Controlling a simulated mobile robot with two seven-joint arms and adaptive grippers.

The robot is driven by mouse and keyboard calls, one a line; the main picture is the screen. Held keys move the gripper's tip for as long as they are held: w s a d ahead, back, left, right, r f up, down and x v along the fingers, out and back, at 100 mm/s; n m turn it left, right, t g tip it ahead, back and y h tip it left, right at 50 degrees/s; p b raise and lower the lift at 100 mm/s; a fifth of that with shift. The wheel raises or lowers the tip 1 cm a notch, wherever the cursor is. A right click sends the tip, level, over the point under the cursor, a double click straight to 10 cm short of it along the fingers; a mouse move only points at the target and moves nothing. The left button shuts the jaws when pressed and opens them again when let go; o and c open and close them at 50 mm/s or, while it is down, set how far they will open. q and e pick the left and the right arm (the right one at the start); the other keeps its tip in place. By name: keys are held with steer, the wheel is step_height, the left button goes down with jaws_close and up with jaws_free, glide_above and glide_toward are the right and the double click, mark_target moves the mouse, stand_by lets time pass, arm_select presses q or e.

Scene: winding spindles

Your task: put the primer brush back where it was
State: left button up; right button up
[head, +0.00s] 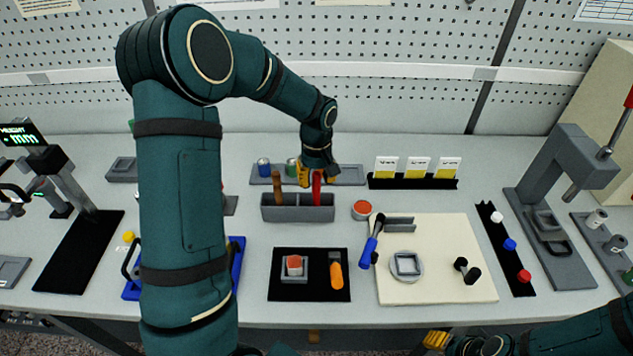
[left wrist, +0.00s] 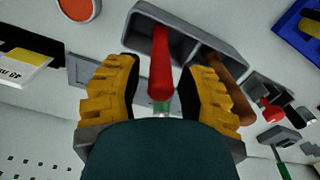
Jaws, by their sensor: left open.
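A grey two-slot holder (head: 297,214) stands near the middle of the bench. A red handle (head: 316,192) stands up from its right slot and a brown handle (head: 278,188) leans in its left slot. I cannot tell which is the primer brush; any bristles are hidden in the holder. My left gripper (head: 317,176) is over the holder's right part. In the left wrist view its open yellow fingers (left wrist: 160,95) lie either side of the red handle (left wrist: 160,65), with visible gaps. The brown handle (left wrist: 232,95) is outside the right finger. My right gripper (head: 437,340) is at the lower right edge.
Behind the holder is a grey tray (head: 345,175) with small cans. A red-topped tin (head: 362,209) stands close to the holder's right. A black mat (head: 309,290) and a cream board (head: 450,285) with parts lie in front. A press (head: 555,205) stands at the right.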

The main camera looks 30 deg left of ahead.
arm_select(q)
step_height(320, 180, up, 10)
steer(key=shift+r+p, duration=0.1)
steer(key=shift+p, duration=0.25)
stand_by(0.4)
